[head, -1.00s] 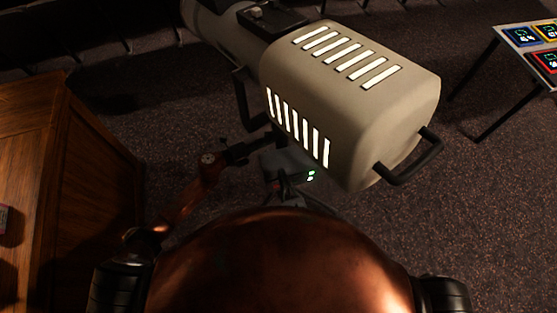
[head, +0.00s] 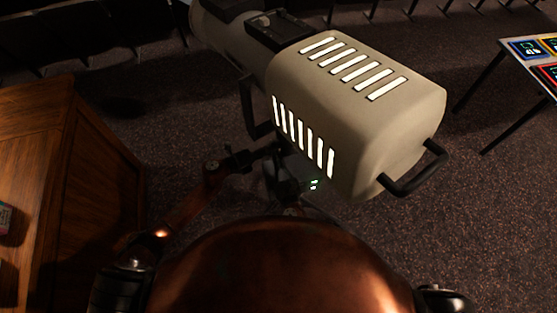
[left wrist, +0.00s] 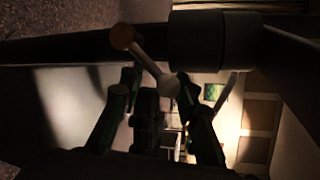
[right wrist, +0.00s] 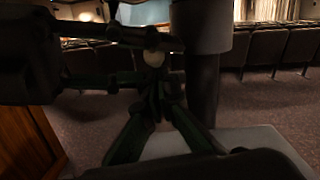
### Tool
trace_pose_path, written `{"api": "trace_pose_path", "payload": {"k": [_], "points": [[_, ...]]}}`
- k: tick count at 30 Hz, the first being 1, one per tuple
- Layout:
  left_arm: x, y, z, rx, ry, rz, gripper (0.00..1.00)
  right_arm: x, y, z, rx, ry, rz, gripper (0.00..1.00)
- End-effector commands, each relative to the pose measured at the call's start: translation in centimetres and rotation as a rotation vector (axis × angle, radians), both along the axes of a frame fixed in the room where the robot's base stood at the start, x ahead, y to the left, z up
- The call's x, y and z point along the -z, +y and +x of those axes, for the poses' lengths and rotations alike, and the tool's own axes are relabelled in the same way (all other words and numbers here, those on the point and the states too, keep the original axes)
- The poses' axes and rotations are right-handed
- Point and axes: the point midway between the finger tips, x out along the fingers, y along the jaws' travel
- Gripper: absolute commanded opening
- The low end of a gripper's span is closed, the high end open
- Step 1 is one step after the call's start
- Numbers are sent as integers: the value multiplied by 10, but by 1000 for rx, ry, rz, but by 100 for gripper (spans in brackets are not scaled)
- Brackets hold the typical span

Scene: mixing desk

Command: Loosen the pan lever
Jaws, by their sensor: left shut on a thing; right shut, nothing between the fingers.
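A beige spotlight (head: 345,110) with lit slots stands ahead of me in the head view. Its dark support is below. In the left wrist view the pan lever (left wrist: 146,60) is a short rod with a brownish end and a pale knob. My left gripper (left wrist: 165,105) is shut at the knob end. The pale knob (right wrist: 153,58) also shows in the right wrist view, beside the dark upright post (right wrist: 205,75). My right gripper (right wrist: 157,95) is shut and empty just below the knob. In the head view the lever is too dark to make out.
A wooden cabinet (head: 60,180) stands close on the left. A black handle (head: 415,175) juts from the spotlight's rear. Carpeted floor around the spotlight is open.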

Motion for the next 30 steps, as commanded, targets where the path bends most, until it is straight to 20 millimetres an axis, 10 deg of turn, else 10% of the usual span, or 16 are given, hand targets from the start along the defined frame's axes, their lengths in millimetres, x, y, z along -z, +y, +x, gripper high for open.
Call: {"api": "trace_pose_path", "payload": {"k": [22,23,30], "points": [[-2,9,8,-20,-9,8,0,-18,3,4,0,-9,2,0],[-2,9,8,-21,-8,8,31,-19,3,4,0,-9,2,0],[-1,8,6,-17,-4,6,47,-16,3,4,0,-5,2,0]]}}
